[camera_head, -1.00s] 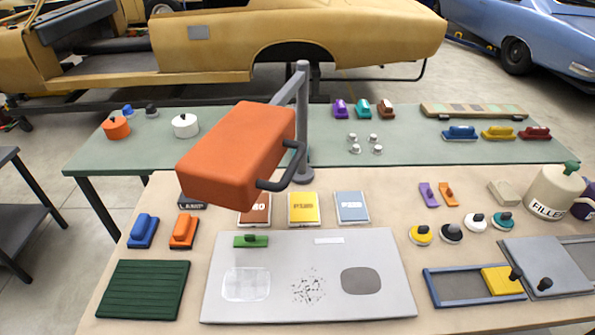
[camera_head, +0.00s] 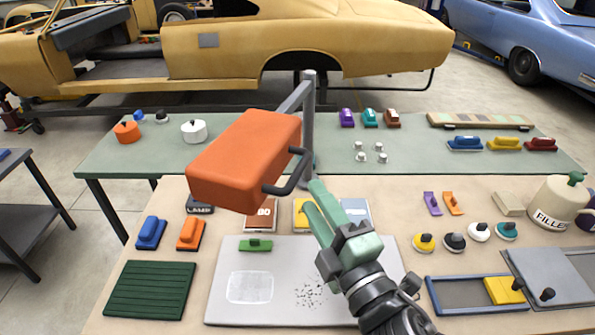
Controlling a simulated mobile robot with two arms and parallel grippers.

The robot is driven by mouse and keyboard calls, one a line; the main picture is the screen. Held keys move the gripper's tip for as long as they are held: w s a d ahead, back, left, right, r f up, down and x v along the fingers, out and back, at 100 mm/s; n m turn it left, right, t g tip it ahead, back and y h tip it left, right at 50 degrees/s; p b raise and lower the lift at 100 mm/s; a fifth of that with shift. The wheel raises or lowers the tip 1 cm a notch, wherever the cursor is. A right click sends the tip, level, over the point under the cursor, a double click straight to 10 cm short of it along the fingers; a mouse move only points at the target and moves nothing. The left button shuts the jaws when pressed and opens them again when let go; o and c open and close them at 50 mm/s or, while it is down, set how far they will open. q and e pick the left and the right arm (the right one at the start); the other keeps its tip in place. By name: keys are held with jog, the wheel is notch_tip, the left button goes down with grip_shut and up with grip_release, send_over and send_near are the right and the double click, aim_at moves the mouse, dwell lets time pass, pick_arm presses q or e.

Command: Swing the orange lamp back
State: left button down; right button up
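The orange lamp (camera_head: 241,160) is a boxy head on a grey arm and post (camera_head: 309,110), hanging over the near table's left-middle part. A dark grey handle (camera_head: 289,178) sticks out from its right side. My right gripper (camera_head: 312,194), with pale green fingers, reaches up from the lower right. Its fingertips are just right of the handle in the picture, with a gap between the fingers and nothing seen in them. Whether a finger touches the handle or post I cannot tell. My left gripper is not in view.
A filler can (camera_head: 557,203) stands at the right. A green table (camera_head: 245,120) with small tools is behind.

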aim_at(297, 169)
jog(key=shift+w+a+r, duration=0.25)
jog(key=shift+w+r, duration=0.05)
jog(key=shift+w, duration=0.05)
jog(key=p+x, duration=0.2)
jog(key=x, duration=0.5)
jog(key=shift+f+p, duration=0.2)
jog(key=shift+p, duration=0.1)
grip_shut()
jog(key=shift+f, duration=0.1)
dwell(0.6)
